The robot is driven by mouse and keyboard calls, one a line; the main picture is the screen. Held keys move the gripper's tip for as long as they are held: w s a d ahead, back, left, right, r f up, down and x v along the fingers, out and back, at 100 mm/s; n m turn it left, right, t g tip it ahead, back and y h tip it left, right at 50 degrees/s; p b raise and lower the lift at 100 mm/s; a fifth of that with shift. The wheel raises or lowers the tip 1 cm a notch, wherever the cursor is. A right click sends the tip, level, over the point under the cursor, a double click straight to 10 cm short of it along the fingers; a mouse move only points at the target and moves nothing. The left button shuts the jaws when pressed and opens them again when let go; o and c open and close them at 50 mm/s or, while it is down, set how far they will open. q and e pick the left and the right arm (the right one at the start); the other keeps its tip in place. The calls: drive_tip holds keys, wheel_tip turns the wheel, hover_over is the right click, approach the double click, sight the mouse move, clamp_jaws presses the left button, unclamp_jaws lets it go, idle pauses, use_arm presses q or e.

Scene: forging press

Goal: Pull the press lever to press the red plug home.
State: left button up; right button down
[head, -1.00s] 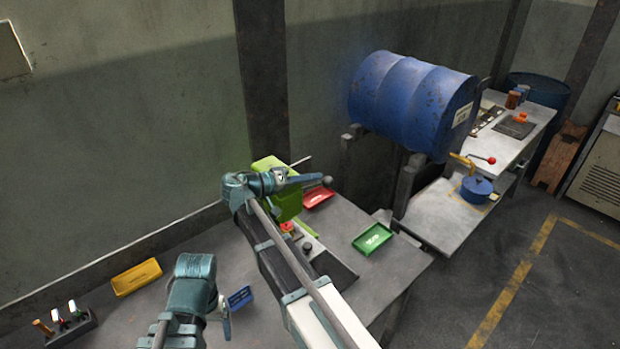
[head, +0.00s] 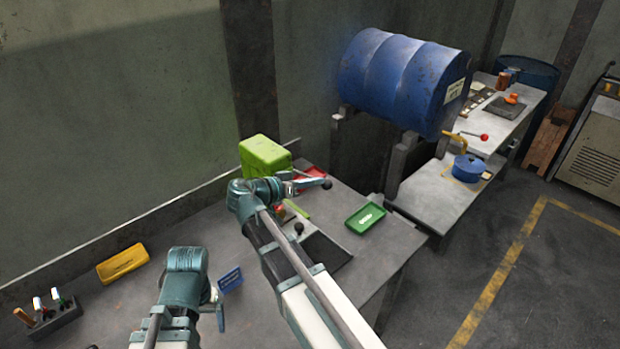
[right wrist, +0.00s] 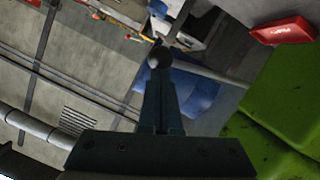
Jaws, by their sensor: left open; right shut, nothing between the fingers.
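The green press (head: 265,153) stands on the bench against the wall, its lower part behind my right wrist. The red plug (head: 278,208) shows just below that wrist; how deep it sits is hidden. My right gripper (head: 316,183) is shut and empty, in front of the press. A dark ball knob (head: 327,183) sits at its fingertips. In the right wrist view the knob (right wrist: 160,58) covers the tips, with a pale rod (right wrist: 215,76) running right toward the green body; I cannot tell if they touch. My left gripper (head: 217,302) is open and empty over the bench.
A green tray (head: 365,218), red tray (head: 310,173), yellow tray (head: 122,263) and blue tray (head: 230,280) lie on the bench. Another dark knob (head: 299,228) stands beside the press base.

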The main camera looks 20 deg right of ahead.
use_arm(q)
drive_tip(key=shift+f+b, duration=0.5)
drive_tip(key=shift+f, duration=0.25)
use_arm(e)
drive_tip(key=shift+s+d+f, duration=0.15)
drive_tip(key=shift+s+f, duration=0.1)
drive_tip(key=shift+f, duration=0.5)
